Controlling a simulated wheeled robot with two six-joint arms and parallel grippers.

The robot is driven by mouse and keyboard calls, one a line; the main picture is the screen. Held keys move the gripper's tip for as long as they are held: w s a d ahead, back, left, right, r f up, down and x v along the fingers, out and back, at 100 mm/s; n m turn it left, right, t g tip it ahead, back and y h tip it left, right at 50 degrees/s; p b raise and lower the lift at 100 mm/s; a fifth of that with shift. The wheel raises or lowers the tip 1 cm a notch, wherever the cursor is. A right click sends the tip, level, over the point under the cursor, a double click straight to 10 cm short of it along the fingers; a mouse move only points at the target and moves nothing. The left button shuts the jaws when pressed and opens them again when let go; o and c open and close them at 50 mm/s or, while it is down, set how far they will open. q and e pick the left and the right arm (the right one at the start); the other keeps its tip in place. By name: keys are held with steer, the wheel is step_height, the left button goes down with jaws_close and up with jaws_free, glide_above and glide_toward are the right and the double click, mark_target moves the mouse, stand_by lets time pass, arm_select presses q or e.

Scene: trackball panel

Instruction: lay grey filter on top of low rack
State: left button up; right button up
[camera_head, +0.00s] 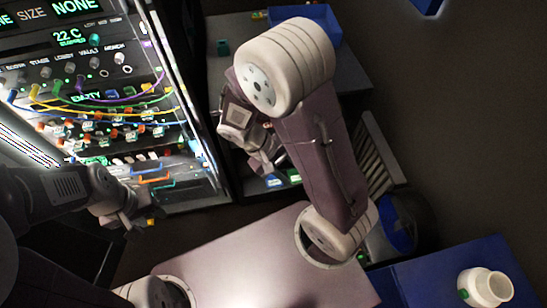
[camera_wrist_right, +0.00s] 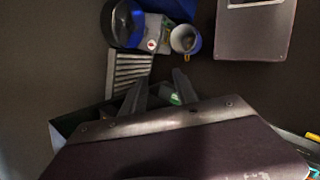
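A grey ribbed panel (camera_head: 376,160), which looks like the grey filter, stands tilted beside the dark rack, partly behind my right arm. It also shows in the right wrist view (camera_wrist_right: 128,72), beyond the fingers. The low rack (camera_head: 350,72) is a dark shelf unit right of the lit panel, with small blue and green items on a lower level. My right gripper (camera_head: 264,163) is in front of the rack. In the right wrist view its two dark fingers (camera_wrist_right: 160,82) are apart with nothing held between them. My left gripper (camera_head: 132,220) is low before the panel; its fingers are too small to judge.
The lit panel (camera_head: 110,100) with cables and knobs fills the upper left. A blue bin (camera_head: 308,18) sits on the rack. A dark round bin with blue inside (camera_head: 400,232) stands right of my arm. A white container (camera_head: 485,287) sits on a blue surface (camera_head: 440,275).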

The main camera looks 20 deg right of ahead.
steer(key=a+r+t+y, duration=0.1)
steer(key=y, duration=0.1)
steer(key=w+a+r+m+t+y, duration=0.1)
steer(key=w+r+m+t+y, duration=0.1)
steer(key=t+y, duration=0.1)
steer(key=shift+w+a+y, duration=0.15)
steer(key=shift+a+y, duration=0.15)
steer(key=shift+a, duration=0.1)
steer(key=o, duration=0.5)
steer(key=shift+o, duration=0.2)
